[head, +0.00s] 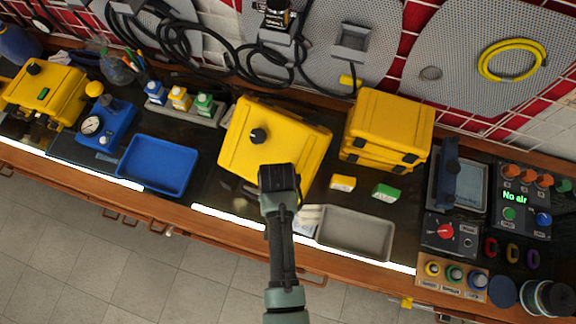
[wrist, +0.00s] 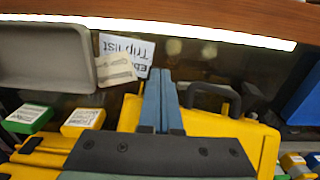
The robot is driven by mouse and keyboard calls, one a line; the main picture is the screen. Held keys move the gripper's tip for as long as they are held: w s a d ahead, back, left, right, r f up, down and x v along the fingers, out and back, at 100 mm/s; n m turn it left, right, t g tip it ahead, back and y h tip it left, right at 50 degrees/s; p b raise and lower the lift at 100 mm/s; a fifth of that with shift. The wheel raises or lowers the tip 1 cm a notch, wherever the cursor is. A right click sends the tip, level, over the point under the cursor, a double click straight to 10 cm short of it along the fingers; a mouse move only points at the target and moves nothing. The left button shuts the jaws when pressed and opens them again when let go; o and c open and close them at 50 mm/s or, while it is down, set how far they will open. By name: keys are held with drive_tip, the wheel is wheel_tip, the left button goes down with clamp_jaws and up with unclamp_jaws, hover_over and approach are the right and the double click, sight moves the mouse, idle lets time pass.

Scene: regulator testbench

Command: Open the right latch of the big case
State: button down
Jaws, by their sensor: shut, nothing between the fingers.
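The big yellow case (head: 240,155) lies closed in the middle of the bench in the head view. Its yellow body (wrist: 210,122) and dark carrying handle (wrist: 212,92) show in the wrist view. My gripper (head: 280,180) is over the front part of the case, right of its middle. In the wrist view its two blue-grey fingers (wrist: 161,95) are together and empty, beside the handle and over the case's front edge. I cannot make out the right latch; the fingers and gripper body hide part of the front. Contact with the case cannot be told.
A grey tray (head: 355,249), a yellow box (head: 342,183) and a green box (head: 386,192) are right of the gripper. Stacked smaller yellow cases (head: 390,120) stand behind them. A printed card (wrist: 127,50) lies before the case. A blue tray (head: 157,187) is at left.

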drive_tip(key=shift+s+a+f, duration=0.2)
drive_tip(key=shift+a+f, duration=0.05)
drive_tip(key=shift+f, duration=0.1)
idle(0.3)
drive_tip(key=shift+r, duration=0.1)
drive_tip(key=shift+s+a+r+p, duration=0.4)
drive_tip(key=shift+s+r+p, duration=0.4)
drive_tip(key=shift+p, duration=0.65)
drive_tip(key=shift+w+r, duration=0.1)
drive_tip(key=shift+r, duration=0.1)
wheel_tip(320, 180, up, 7)
drive_tip(key=p, duration=0.6)
drive_tip(key=shift+f, duration=0.2)
